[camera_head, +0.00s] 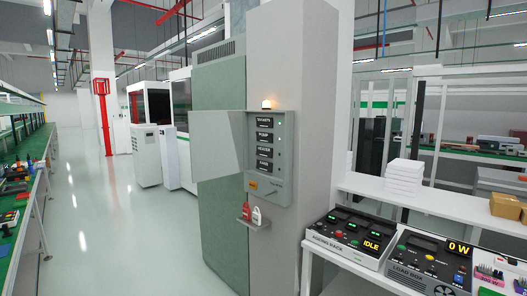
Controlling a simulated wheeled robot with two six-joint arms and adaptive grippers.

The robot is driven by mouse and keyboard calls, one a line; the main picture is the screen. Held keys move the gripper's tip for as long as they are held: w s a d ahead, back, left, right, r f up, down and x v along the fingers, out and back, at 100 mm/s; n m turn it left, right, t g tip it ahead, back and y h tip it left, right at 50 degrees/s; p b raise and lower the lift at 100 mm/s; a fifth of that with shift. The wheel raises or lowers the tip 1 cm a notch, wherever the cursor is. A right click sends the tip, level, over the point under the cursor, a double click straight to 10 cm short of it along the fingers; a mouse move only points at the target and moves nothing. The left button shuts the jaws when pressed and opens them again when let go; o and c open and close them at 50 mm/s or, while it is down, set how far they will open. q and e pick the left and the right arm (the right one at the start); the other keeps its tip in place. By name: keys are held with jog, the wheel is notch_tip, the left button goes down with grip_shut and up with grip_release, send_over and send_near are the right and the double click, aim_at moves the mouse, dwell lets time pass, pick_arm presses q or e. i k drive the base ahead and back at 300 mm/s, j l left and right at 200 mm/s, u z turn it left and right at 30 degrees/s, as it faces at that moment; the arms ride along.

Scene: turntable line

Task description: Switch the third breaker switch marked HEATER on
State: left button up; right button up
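A grey breaker box (285,188) is mounted on a pale column, with its door (214,145) swung open to the left. Inside is a vertical stack of black breaker labels, small in this view. The third one down, the HEATER breaker (264,149), sits between PUMP (264,136) above and a lower one (265,166). Which way each switch is set is too small to tell. A small green light shows at the upper right of the box. Neither of my grippers is in view.
A small shelf under the box holds a red item (246,211) and a white item (257,215). The floor at left is clear.

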aim_at(261, 150)
jog(key=i+l, duration=0.15)
jog(key=i, duration=0.5)
jog(key=i+l, duration=0.15)
jog(key=i, duration=0.55)
jog(key=u, duration=1.3)
